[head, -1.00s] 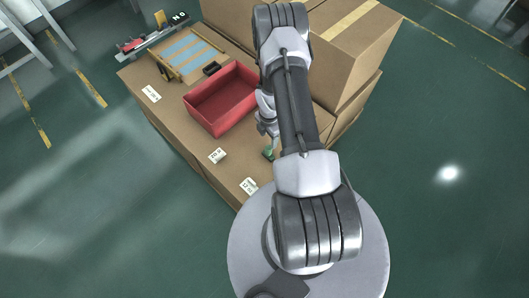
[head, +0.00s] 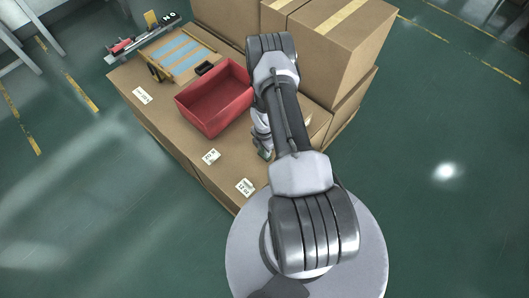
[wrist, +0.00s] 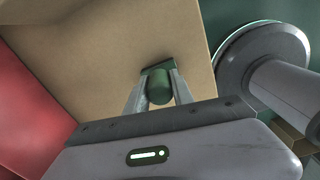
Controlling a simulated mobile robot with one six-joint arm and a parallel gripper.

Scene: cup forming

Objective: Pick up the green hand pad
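The green hand pad (wrist: 159,84), a flat green plate with a rounded grip, shows between the fingers of my gripper (wrist: 160,92) in the wrist view. One finger is on each side of the rounded grip, very close to it; I cannot tell whether they press on it. In the head view my gripper (head: 264,153) is low over the box top, to the right of the red bin. My arm hides most of the gripper and the pad there.
A red open bin (head: 214,97) stands left of my gripper; it also shows at the left of the wrist view (wrist: 35,110). Cardboard boxes (head: 345,50) rise behind and right. White labels (head: 211,157) lie along the front edge. A wooden frame (head: 180,55) is at the far left.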

